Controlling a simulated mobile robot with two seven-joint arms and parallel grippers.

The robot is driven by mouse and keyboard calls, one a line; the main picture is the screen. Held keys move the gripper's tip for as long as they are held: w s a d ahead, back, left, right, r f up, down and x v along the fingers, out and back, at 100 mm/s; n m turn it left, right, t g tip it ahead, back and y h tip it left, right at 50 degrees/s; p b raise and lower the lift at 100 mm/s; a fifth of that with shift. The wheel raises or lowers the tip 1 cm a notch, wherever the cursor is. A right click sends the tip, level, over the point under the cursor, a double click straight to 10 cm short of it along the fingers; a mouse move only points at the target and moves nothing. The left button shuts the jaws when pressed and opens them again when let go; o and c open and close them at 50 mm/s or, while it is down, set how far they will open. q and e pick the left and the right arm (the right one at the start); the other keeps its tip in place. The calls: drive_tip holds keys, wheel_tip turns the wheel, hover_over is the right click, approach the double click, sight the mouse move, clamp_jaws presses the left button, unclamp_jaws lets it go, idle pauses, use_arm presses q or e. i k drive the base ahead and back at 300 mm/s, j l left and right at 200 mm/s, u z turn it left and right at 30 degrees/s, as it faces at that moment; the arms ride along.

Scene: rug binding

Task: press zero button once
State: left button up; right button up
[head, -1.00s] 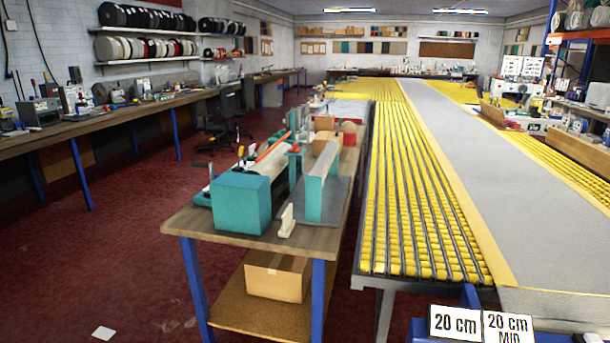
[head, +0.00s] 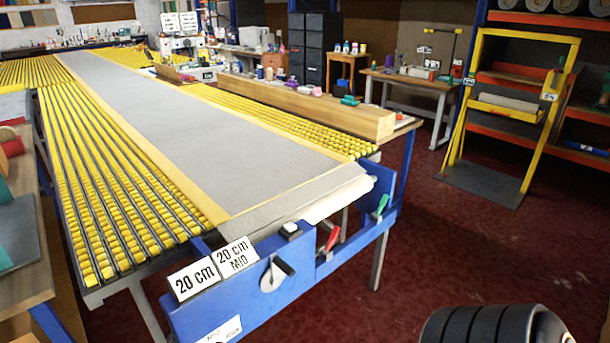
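No button marked zero can be made out. On the blue end frame (head: 290,268) of the roller table sits a small dark-and-pale box (head: 290,230); it is too small to tell whether it carries a button. Below it is a grey crank disc (head: 268,279) with a black handle. A red lever (head: 331,239) and a green lever (head: 381,206) are on the frame to the right. Neither of my grippers is in view.
White "20 cm" (head: 194,280) and "20 cm MID" (head: 236,258) signs stand on the frame's left end. A grey rug (head: 200,130) runs along the yellow rollers. A yellow rack (head: 548,110) stands right. Red floor (head: 440,240) lies open between; a dark ribbed cylinder (head: 485,325) shows at bottom right.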

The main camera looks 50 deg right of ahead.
sight(290, 227)
drive_tip(key=z, duration=1.55)
